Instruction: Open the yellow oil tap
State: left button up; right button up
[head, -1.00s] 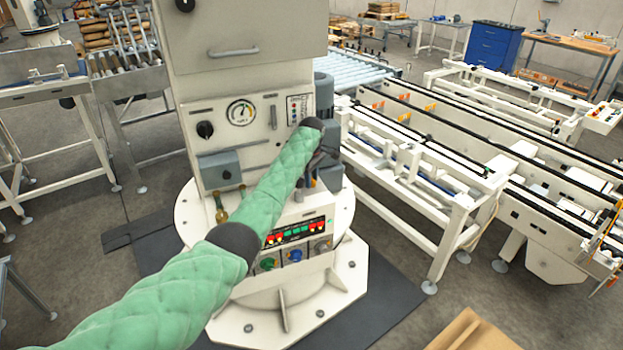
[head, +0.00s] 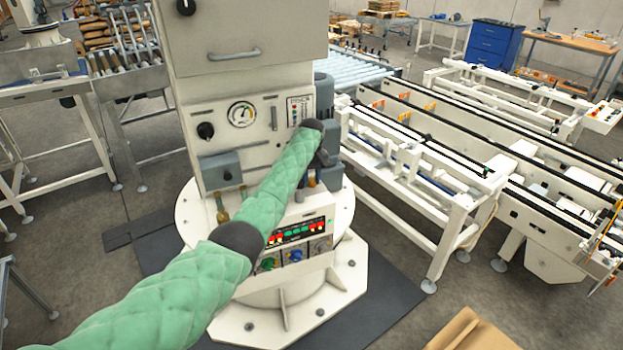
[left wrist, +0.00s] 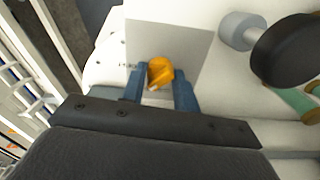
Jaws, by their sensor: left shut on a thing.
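The yellow oil tap (left wrist: 160,72) shows in the left wrist view, in front of a pale grey plate on the white machine. My left gripper (left wrist: 159,88) has its two blue fingers on either side of the tap and is shut on it. In the head view my left gripper (head: 309,180) is at the right side of the machine column, low down, partly hidden by my green-sleeved arm. I cannot make out the tap clearly there. My right gripper is not in view.
The white machine column (head: 240,85) carries a gauge (head: 241,114) and a button panel (head: 295,232). A grey motor (head: 324,95) stands at its right side. A dark round knob (left wrist: 288,50) is close to the gripper. White conveyor frames (head: 410,165) stand to the right.

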aim_at(312, 179)
pick_arm(q)
jog(key=m, duration=0.4)
jog(key=shift+r+m, duration=0.15)
jog(key=shift+m, duration=2.85)
jog(key=shift+w, duration=0.1)
jog(key=o, duration=0.8)
jog(key=shift+c, duration=0.2)
jog(key=shift+o, duration=1.1)
jog(key=shift+r+b, duration=0.3)
jog(key=shift+r, duration=0.1)
notch_tip(312, 179, up, 2)
jog(key=shift+r+b, duration=0.25)
jog(key=shift+b, duration=0.3)
notch_tip(312, 179, up, 3)
jog(key=shift+r+b, duration=0.1)
jog(key=shift+b, duration=0.55)
jog(key=shift+r, duration=0.7)
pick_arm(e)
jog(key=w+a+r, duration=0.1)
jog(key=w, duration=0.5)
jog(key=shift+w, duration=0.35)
